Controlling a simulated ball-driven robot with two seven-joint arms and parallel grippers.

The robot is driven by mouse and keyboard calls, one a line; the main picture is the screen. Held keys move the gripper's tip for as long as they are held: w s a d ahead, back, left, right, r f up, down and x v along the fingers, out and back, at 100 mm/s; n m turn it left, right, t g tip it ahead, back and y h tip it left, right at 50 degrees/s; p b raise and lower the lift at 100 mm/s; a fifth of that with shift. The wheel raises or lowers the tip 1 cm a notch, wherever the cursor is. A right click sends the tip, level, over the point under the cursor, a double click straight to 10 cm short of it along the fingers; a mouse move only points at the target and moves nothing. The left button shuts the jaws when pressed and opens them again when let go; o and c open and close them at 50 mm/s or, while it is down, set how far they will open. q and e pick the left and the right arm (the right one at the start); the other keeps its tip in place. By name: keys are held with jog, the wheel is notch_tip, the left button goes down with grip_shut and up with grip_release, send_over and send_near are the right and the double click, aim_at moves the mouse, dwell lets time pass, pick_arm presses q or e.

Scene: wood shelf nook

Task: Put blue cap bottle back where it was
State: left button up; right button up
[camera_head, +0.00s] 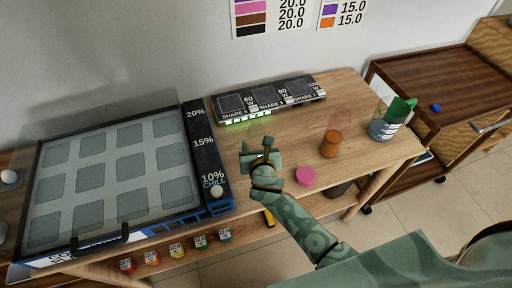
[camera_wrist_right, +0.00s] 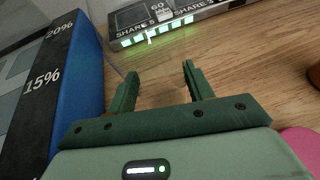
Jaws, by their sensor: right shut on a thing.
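My right gripper (camera_head: 262,145) is over the wooden table, between the blue-sided case and the pink disc. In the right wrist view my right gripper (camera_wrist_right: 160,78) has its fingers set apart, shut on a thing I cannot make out. Only wood grain shows clearly between them. I cannot make out a whole bottle with a blue cap in either view. A small dark blue thing (camera_head: 435,107) sits on the brown cart at the right; I cannot tell if it is a cap. My left gripper is not in view.
A glass-topped case (camera_head: 190,215) fills the left. A black panel strip (camera_head: 270,98) with a green light lies at the table's back. A brown cup (camera_head: 331,144), a pink disc (camera_head: 305,176) and a grey holder (camera_head: 384,129) with a green item stand right. The brown cart (camera_head: 425,75) is beyond.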

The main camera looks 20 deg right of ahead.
jog(key=shift+r, duration=0.1)
jog(key=o, duration=1.4)
jog(key=shift+f, duration=0.2)
jog(key=shift+r, duration=0.1)
jog(key=shift+s+r, duration=0.2)
jog(key=shift+s, duration=0.05)
jog(key=p+v, duration=0.3)
jog(key=v, duration=0.8)
jog(key=shift+s+a+p, duration=0.1)
jog(key=shift+s+p, duration=0.2)
